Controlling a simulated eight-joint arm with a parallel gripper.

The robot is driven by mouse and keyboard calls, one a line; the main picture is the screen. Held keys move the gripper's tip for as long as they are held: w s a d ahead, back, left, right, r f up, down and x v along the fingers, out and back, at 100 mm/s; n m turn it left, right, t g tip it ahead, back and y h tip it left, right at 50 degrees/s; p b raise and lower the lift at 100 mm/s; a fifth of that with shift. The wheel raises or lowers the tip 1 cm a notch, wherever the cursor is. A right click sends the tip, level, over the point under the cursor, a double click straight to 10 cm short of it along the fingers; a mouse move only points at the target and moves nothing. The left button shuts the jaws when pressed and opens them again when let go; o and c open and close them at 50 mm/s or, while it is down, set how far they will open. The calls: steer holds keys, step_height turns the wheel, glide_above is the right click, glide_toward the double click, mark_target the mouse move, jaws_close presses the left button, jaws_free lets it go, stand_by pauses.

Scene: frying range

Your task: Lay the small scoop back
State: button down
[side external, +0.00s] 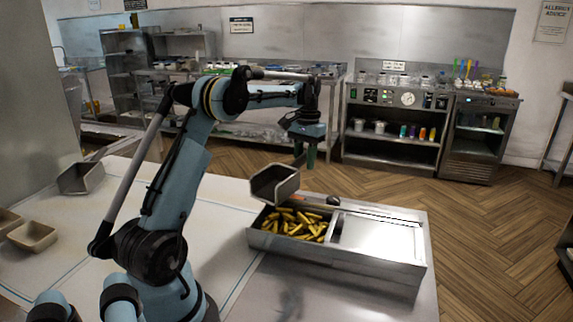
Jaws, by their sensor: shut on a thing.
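My gripper (304,163) points down over the back left of the metal fry station and is shut on the small scoop. The scoop (275,185) is a grey metal, open-topped pan, held tilted above the fries compartment. The fry station (372,252) is a long metal box on the counter. Its left compartment holds yellow fries (291,224), and its right part has a flat, bare metal top.
A dark-ended tool (333,201) lies by the station's back edge. Shelves and appliances stand far back, across open floor.

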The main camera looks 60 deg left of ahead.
steer(key=s+a+f+n, duration=0.1)
steer(key=s+a+n, duration=0.1)
steer(key=s, duration=0.5)
steer(key=s+a+f+n, duration=0.1)
steer(key=s+a+f, duration=0.15)
steer(key=s, duration=0.35)
steer(key=shift+s+a+f, duration=0.1)
steer(key=shift+f, duration=1.35)
steer(key=shift+s+a+f, duration=0.1)
steer(key=shift+f, duration=1.55)
steer(key=c, duration=0.7)
jaws_free()
steer(key=shift+c, duration=0.2)
steer(key=shift+r, duration=0.1)
